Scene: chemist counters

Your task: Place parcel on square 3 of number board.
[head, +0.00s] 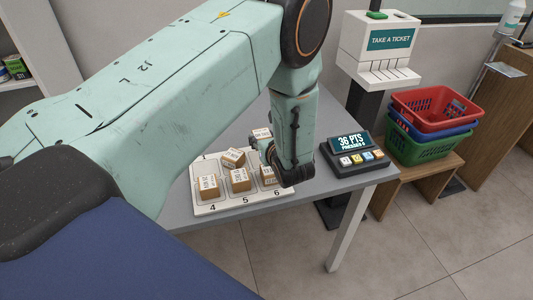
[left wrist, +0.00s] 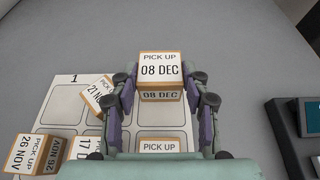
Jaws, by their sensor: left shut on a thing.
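The parcel marked "PICK UP 08 DEC" (left wrist: 161,70) is a small brown box with a white label, between the fingers of my left gripper (left wrist: 160,92), which is shut on it. In the head view the parcel (head: 262,133) shows beyond the left gripper (head: 266,148), near the back right of the number board (head: 220,207). In the left wrist view the board (left wrist: 62,82) shows "1" at its back left. The parcel covers the back edge of the right column; its height above the board is unclear. Square 3's number is hidden. My right gripper is not in view.
Other parcels stand on the board's front row, at 4 (head: 208,187), at 5 (head: 239,180) and at the front right (head: 267,175). A tilted parcel (head: 232,158) lies behind them. A points display (head: 350,150) with buttons stands to the right on the table.

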